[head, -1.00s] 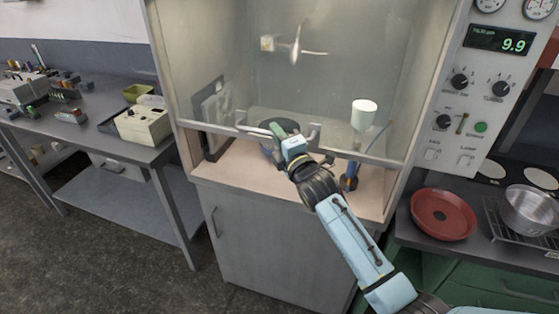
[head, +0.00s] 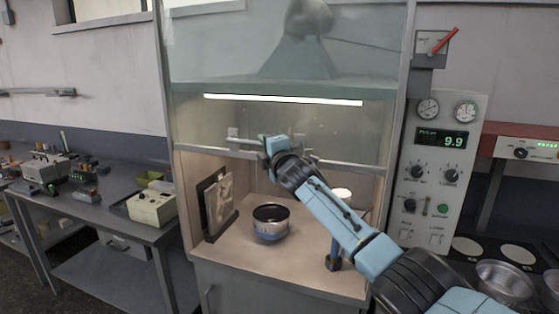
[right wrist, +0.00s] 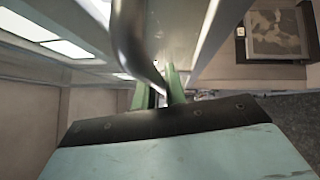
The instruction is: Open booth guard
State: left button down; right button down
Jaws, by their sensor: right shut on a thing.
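The booth guard (head: 345,135) is a clear sash with a pale bottom rail. It stands partly raised, with an open gap below it into the booth. Its handle (head: 240,141) is a bar on the front of the rail. My right gripper (head: 270,149) is shut on the handle. In the right wrist view the metal handle bar (right wrist: 130,40) runs down to the green fingers (right wrist: 168,86) of my right gripper. My right forearm crosses in front of the right part of the opening. My left gripper is not in view.
Inside the booth are a dark-topped pot (head: 271,222), a framed picture (head: 218,205) at the left and a blue stand with a white top (head: 341,193), partly behind my arm. A control panel (head: 437,185) is at the right. A side table (head: 95,205) with instruments is at the left.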

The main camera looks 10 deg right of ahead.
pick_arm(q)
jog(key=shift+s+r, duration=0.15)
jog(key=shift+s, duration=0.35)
pick_arm(e)
jog(key=shift+r, duration=1.05)
jog(key=c, duration=1.5)
grip_release()
jog(key=shift+o, duration=0.2)
jog(key=shift+s+d+f, duration=0.1)
